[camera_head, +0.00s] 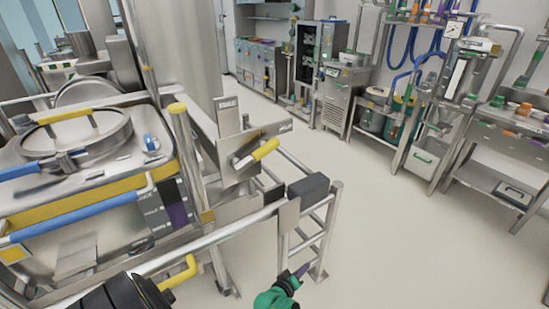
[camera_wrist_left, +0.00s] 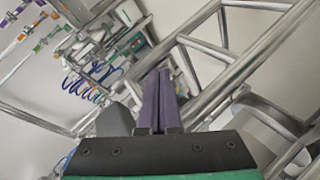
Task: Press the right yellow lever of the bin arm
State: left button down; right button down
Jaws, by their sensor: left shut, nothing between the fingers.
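A yellow lever (camera_head: 257,154) sticks out from a steel bracket (camera_head: 238,140) on the bin arm, right of the tall steel column. A second, bent yellow lever (camera_head: 180,274) shows lower left, by the frame's front rail. My left gripper (camera_head: 301,271), green with purple fingers, is at the bottom of the head view, below and right of the first lever and apart from both. Its fingers (camera_wrist_left: 160,75) are shut and empty in the left wrist view, where steel rails are around them and no yellow lever shows. My right gripper is not in view.
The steel bin (camera_head: 100,165), with a round lid and blue and yellow handles, stands at left. A tubular frame (camera_head: 322,232) with a dark box (camera_head: 308,188) lies between my left gripper and the bracket. The floor (camera_head: 400,230) to the right is clear; shelves stand beyond.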

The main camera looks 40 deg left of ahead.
pick_arm(q)
jog(key=w+a+r+n+t+y, duration=0.1)
jog(key=w+a+r+n+y, duration=0.25)
jog(key=r+n, duration=0.45)
jog(key=w+a+r+n+t+y, duration=0.25)
jog(key=w+r+n, duration=0.2)
jog(key=r, duration=0.65)
jog(key=w+a+r+n+t+y, duration=0.1)
jog(key=w+a+r+n+y, duration=0.2)
jog(key=r+n, duration=0.55)
jog(key=a+r+n+g+y, duration=0.3)
jog(key=r+n+g+y, duration=0.15)
jog(key=r+n, duration=0.35)
jog(key=f+n+g, duration=0.1)
jog(key=n+g, duration=0.1)
jog(key=n, duration=0.2)
jog(key=s+a+f+n+g, duration=0.1)
jog(key=f+n+g, duration=0.1)
jog(key=n+g, duration=0.1)
jog(key=s+f+n+g+h, duration=0.1)
jog(key=n+g, duration=0.1)
jog(key=n, duration=0.3)
jog(key=shift+s+a+f+g+b, duration=0.15)
jog(key=shift+a+f+g+b, duration=0.15)
jog(key=shift+g+b, duration=0.1)
jog(key=shift+a, duration=0.15)
